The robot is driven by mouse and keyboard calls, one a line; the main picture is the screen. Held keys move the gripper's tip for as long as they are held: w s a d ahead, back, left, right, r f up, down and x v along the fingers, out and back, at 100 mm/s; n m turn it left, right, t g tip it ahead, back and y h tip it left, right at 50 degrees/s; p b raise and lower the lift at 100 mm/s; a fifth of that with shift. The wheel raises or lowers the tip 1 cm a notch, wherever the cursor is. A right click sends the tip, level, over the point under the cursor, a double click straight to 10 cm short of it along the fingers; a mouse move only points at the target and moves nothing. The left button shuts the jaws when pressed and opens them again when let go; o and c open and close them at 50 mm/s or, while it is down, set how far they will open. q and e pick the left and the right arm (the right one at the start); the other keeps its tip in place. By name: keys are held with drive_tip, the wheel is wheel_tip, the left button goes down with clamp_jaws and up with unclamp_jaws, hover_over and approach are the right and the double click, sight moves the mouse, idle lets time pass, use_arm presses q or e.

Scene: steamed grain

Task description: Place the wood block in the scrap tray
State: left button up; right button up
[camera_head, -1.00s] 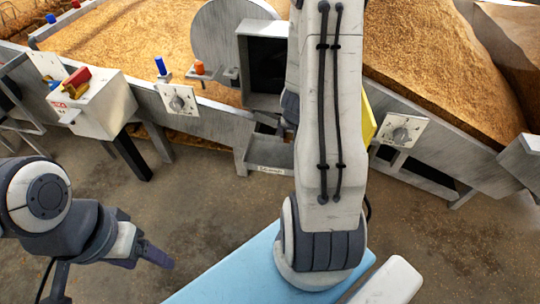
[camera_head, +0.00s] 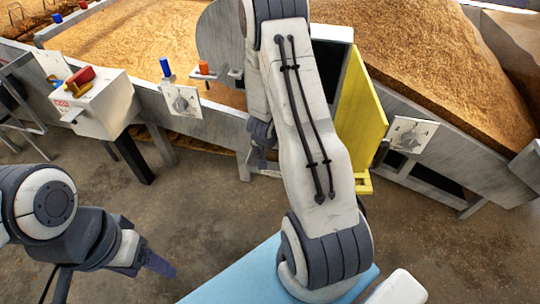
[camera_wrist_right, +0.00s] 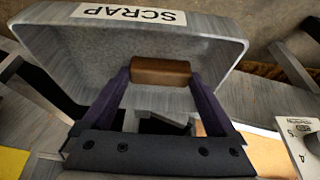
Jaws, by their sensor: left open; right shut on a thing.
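The brown wood block (camera_wrist_right: 160,71) is held between the two purple fingers of my right gripper (camera_wrist_right: 160,80) in the right wrist view. The grey scrap tray (camera_wrist_right: 220,42), labelled SCRAP, lies around and behind the block in that view. The block appears over or inside the tray; I cannot tell whether it touches the floor of it. In the head view my right arm hides the block and most of the tray. My left gripper (camera_head: 150,266) is open and empty at the lower left, over the floor.
A yellow door panel (camera_head: 362,108) stands right of my right arm. A white box (camera_head: 98,105) with red and yellow parts is at the left. Dial plates (camera_head: 183,100) (camera_head: 412,135) sit on the grey bin wall, with grain behind. Bare floor lies in front.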

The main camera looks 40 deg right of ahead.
drive_tip(key=shift+f, duration=0.1)
drive_tip(key=o, duration=1)
drive_tip(key=shift+c, duration=0.2)
drive_tip(key=shift+r, duration=0.6)
drive_tip(key=p+v, duration=0.7)
drive_tip(key=v, duration=0.4)
drive_tip(key=s+a+r+n+y, duration=0.2)
drive_tip(key=a+r+n+y, duration=0.3)
drive_tip(key=a, duration=0.7)
drive_tip(key=s+a+r+n+y, duration=0.1)
drive_tip(key=a+r+n, duration=0.4)
drive_tip(key=a, duration=0.8)
drive_tip(key=s+a+r+n+g, duration=0.1)
drive_tip(key=s+a+r+n, duration=0.1)
drive_tip(key=s, duration=0.7)
drive_tip(key=s+a+r+n+g+h, duration=0.1)
drive_tip(key=s+r+n, duration=0.4)
drive_tip(key=s, duration=0.4)
drive_tip(key=shift+a+r+g+h, duration=0.3)
drive_tip(key=shift+a+r+g, duration=0.1)
drive_tip(key=shift+r, duration=0.4)
